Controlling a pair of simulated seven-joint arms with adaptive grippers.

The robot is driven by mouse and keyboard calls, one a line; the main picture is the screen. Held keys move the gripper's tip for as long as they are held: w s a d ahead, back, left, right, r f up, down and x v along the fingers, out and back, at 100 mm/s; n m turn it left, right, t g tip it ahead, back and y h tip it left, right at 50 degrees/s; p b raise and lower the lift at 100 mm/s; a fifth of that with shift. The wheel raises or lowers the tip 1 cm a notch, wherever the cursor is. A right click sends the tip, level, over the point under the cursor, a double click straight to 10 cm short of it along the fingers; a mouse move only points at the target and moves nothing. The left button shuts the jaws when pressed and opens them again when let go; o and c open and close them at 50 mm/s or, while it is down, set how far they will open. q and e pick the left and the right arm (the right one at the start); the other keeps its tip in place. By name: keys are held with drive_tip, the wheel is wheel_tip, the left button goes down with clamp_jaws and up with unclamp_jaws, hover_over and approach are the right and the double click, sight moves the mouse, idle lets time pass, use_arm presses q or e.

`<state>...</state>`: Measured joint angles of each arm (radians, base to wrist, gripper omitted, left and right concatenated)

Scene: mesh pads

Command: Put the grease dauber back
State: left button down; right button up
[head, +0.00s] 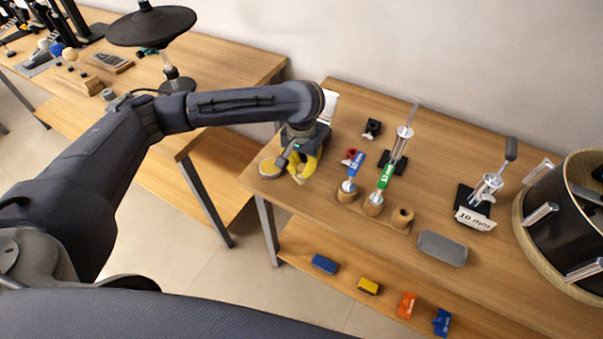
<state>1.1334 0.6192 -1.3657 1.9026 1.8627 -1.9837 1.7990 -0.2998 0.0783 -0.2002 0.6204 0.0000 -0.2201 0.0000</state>
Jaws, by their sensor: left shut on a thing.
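My left gripper (301,168) is over the left end of the right-hand table, with yellow parts at its tip. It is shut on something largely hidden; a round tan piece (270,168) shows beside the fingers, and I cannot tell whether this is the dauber. To the right is a wooden holder (385,227) with cups. A blue-handled tool (357,167) stands in the left cup and a green-handled tool (386,174) in the middle cup. The right cup (402,217) looks empty. My right gripper is out of view.
Metal cylinders with rods stand on dark bases, one behind the holder (404,137) and one at right (487,186), by a "10 mm" sign (475,219). A grey tray (442,247) and drum (565,210) stand right. Coloured blocks lie on the lower shelf (335,288).

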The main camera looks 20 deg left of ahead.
sight(301, 167)
use_arm(q)
drive_tip(key=shift+f, duration=1.4)
drive_tip(key=shift+f, duration=0.2)
drive_tip(key=c, duration=1.5)
unclamp_jaws()
drive_tip(key=shift+r, duration=6.2)
